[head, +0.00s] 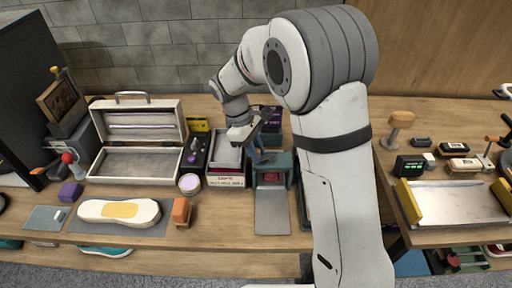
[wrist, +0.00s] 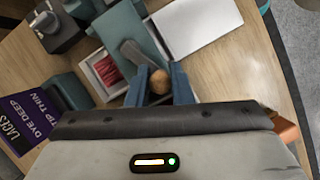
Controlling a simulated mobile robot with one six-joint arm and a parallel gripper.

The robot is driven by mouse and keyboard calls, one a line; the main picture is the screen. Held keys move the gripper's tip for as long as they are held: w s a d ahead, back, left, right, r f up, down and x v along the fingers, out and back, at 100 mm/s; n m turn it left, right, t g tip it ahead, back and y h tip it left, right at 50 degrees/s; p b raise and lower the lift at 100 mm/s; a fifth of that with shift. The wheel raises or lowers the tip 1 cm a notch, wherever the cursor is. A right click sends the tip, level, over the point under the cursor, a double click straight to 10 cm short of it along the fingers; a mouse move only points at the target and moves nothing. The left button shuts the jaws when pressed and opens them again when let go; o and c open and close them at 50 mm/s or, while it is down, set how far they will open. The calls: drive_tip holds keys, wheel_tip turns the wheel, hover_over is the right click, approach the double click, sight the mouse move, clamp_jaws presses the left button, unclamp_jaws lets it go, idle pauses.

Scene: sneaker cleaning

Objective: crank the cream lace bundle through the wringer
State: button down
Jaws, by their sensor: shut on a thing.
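The wringer (head: 283,166) is a teal frame on the table, with a pale flat plate (head: 272,212) in front of it. It also shows in the wrist view (wrist: 122,32), with a grey crank arm (wrist: 138,55) ending in a round wooden knob (wrist: 160,82). My gripper (wrist: 162,88) has its blue fingers closed on either side of this knob. In the head view my gripper (head: 262,156) is at the wringer's upper left, partly hidden by my arm. Something red (wrist: 108,68) lies in a pale-rimmed recess beside the crank. I cannot make out the cream lace bundle.
A box with a grey interior (head: 228,154) stands close left of the wringer. A jar (head: 189,183), an orange block (head: 181,211) and a cream sole (head: 118,211) lie further left. A second table with a metal tray (head: 455,200) is on the right.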

drive_tip(key=shift+s+d+n+t, duration=0.15)
drive_tip(key=shift+s+n+t, duration=0.15)
drive_tip(key=shift+n, duration=0.4)
drive_tip(key=c, duration=1.3)
unclamp_jaws()
drive_tip(key=s+v, duration=0.1)
drive_tip(key=v, duration=0.6)
drive_tip(key=shift+w+r+b, duration=0.3)
drive_tip(key=shift+w+r, duration=0.05)
drive_tip(key=shift+w, duration=0.15)
